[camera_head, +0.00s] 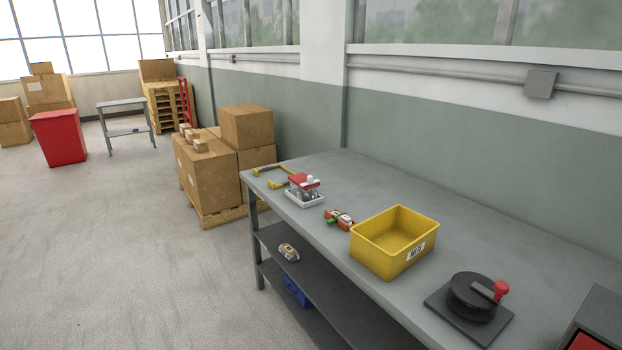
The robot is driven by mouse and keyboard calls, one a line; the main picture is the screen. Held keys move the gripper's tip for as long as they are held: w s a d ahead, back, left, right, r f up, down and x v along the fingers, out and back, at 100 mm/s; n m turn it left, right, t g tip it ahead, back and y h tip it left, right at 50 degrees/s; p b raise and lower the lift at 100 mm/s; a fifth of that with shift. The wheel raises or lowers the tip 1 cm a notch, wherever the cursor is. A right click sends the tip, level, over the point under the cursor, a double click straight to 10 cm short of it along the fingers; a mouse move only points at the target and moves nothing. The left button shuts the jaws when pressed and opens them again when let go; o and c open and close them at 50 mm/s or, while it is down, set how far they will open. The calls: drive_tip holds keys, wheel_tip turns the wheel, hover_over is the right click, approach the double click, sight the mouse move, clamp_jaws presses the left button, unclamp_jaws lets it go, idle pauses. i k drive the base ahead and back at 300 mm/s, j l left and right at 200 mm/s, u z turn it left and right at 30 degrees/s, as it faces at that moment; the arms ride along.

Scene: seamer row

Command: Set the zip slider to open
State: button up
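I cannot make out a zip slider in the head view. A grey workbench (357,184) runs from the middle to the lower right. On it, from far to near, are a yellow bracket-shaped piece (276,183), a red-topped device in a white tray (305,192), a small orange and green item (340,219), a yellow bin (385,258) and a black round device with a red knob (473,297). The small items are too small to tell whether any bears a zip. My gripper is not in view.
A dark box with a red panel (597,325) stands at the lower right. A beige item (289,252) and a blue bin (297,291) are on the lower shelves. Cartons (212,178) on a pallet stand beyond the bench. The floor at left is clear.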

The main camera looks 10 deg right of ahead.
sight(310, 180)
drive_tip(key=i+j, duration=0.3)
drive_tip(key=i, duration=0.15)
drive_tip(key=i+j+z, duration=0.1)
drive_tip(key=i+j, duration=0.2)
drive_tip(key=i, duration=0.15)
drive_tip(key=i+j+z, duration=0.1)
drive_tip(key=i+j, duration=0.15)
drive_tip(key=j, duration=0.15)
drive_tip(key=i+j+z, duration=0.1)
drive_tip(key=j, duration=0.3)
drive_tip(key=i, duration=0.1)
